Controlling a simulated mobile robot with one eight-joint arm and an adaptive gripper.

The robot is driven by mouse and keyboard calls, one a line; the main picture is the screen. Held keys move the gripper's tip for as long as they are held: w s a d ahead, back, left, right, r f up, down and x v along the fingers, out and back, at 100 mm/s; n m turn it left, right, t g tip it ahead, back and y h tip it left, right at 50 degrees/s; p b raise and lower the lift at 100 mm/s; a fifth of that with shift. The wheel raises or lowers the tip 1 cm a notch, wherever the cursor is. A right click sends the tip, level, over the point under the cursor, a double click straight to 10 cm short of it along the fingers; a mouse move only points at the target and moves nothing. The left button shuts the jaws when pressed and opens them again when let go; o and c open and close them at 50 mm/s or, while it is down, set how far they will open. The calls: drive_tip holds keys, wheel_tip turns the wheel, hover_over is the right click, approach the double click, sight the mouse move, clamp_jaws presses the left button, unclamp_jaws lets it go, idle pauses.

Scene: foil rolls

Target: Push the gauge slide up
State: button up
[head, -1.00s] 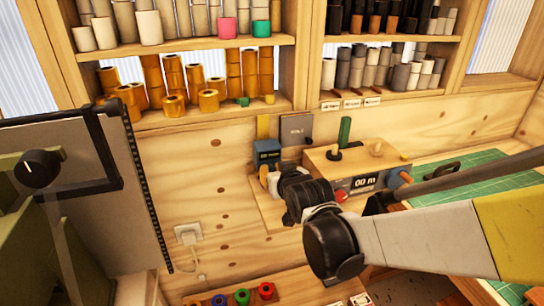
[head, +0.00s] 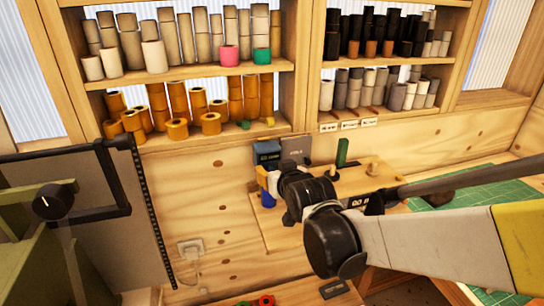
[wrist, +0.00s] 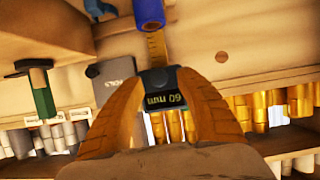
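The gauge slide is a dark block with a "60 mm" readout (wrist: 162,97), seen upside down in the wrist view. It sits on a yellow graduated strip (wrist: 156,48). In the head view the slide (head: 267,151) is a blue-grey block beside the upper part of a grey panel, with yellow strip showing below it. My gripper's (wrist: 161,80) two brown fingers lie on either side of the slide, and their tips appear to touch its sides. In the head view my gripper (head: 271,184) is at the gauge, its tips partly hidden.
The grey panel (head: 297,150) stands just right of the slide. Shelves with gold rolls (head: 178,128) are above. A grey machine plate (head: 80,225) is at the left.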

drive_tip(key=shift+s, duration=0.1)
drive_tip(key=v, duration=1.1)
drive_tip(key=shift+s+r, duration=0.15)
drive_tip(key=shift+s, duration=0.2)
drive_tip(key=shift+d, duration=0.1)
drive_tip(key=s+d+f+m+g+h+b, duration=0.1)
drive_tip(key=s+d+f+g+h, duration=0.1)
drive_tip(key=s+d+f, duration=0.3)
drive_tip(key=s+d+f+m+g+h+b, duration=0.1)
drive_tip(key=s+d+f+g, duration=0.3)
drive_tip(key=s+d, duration=0.6)
wheel_tip(320, 180, down, 3)
drive_tip(key=shift+s+r+m+h+b, duration=0.15)
drive_tip(key=shift+s+m+h+b, duration=0.3)
drive_tip(key=shift+s+m, duration=0.25)
